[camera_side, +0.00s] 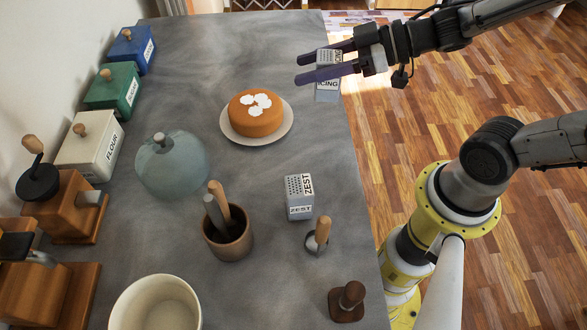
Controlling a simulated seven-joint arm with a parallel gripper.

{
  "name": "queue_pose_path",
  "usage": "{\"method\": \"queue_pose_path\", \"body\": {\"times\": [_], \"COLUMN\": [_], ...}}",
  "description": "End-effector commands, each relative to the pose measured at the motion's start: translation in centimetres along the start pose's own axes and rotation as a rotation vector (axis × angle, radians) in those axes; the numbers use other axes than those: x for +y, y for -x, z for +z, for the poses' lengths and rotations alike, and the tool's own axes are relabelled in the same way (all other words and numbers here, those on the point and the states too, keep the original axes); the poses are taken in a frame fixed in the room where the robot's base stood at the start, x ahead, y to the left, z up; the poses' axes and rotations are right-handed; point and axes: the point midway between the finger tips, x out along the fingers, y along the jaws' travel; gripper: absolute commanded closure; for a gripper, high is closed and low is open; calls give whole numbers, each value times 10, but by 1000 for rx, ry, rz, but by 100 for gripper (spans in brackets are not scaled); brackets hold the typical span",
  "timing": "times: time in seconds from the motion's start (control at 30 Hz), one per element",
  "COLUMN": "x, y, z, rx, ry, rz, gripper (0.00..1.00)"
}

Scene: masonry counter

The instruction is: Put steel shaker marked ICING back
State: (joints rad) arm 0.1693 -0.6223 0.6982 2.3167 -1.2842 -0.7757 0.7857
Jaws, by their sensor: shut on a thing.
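The steel shaker marked ICING (327,92) is at the counter's right edge, near the far end. My gripper (300,68) is shut on it, with one dark finger on each side. The shaker looks upright; I cannot tell whether its base touches the counter. A similar steel shaker marked ZEST (299,205) stands upright on the counter, nearer the camera. An orange cake (257,118) with white patches on top sits on a white plate (229,131), left of and below my gripper in the picture.
A glass dome (172,168) stands left of the cake. A wooden mortar (229,243) with pestles, a cream bowl (155,305), a wooden-handled tamper (318,236) and a dark wooden stamp (348,302) stand nearer. Canisters, including FLOUR (90,148), and grinders line the left wall.

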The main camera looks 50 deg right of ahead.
Motion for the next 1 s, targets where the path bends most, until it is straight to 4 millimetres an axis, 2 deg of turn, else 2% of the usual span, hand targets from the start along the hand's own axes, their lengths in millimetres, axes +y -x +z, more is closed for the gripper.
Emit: {"method": "queue_pose_path", "body": {"times": [0.03, 0.2, 0.4, 0.53, 0.7, 1.0], "x": [-14, -59, -96, -106, -108, -107], "y": [12, 46, 74, 84, 89, 76], "z": [-3, 2, 18, 22, 15, 13], "rx": [7, 6, 2, 0, 1, 12], "ry": [18, 47, 63, 62, 56, 56], "rz": [-21, -93, -138, -142, -133, -136], "gripper": [100, 100, 100, 100, 100, 100]}}
